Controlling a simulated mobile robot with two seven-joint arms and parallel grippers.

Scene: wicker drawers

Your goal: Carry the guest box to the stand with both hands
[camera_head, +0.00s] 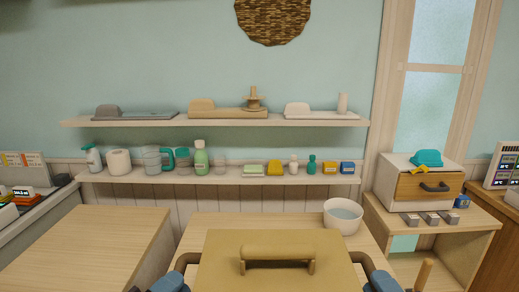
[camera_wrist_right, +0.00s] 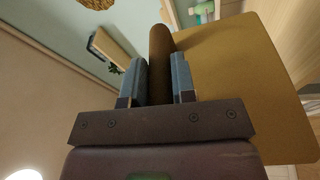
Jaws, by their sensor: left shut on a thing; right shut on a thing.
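The guest box (camera_head: 220,272), tan with a flat lid and a bar handle on top, is at the bottom middle of the head view. Its lower part is cut off by the frame edge. Dark loop handles stick out at its left and right sides. My left gripper (camera_head: 167,284) is shut on the left side handle. My right gripper (camera_head: 382,283) is shut on the right one. In the right wrist view, the right gripper's fingers (camera_wrist_right: 161,82) clasp a brown bar beside the box (camera_wrist_right: 235,85). A low wooden stand (camera_head: 443,220) at the right carries a drawer unit.
A wooden table (camera_head: 215,227) lies behind the box, with a white bowl (camera_head: 343,216) at its far right. Another wooden top (camera_head: 85,245) is at the left. Several grey blocks (camera_head: 430,218) sit on the stand's front. A wooden peg (camera_head: 424,273) rises at lower right.

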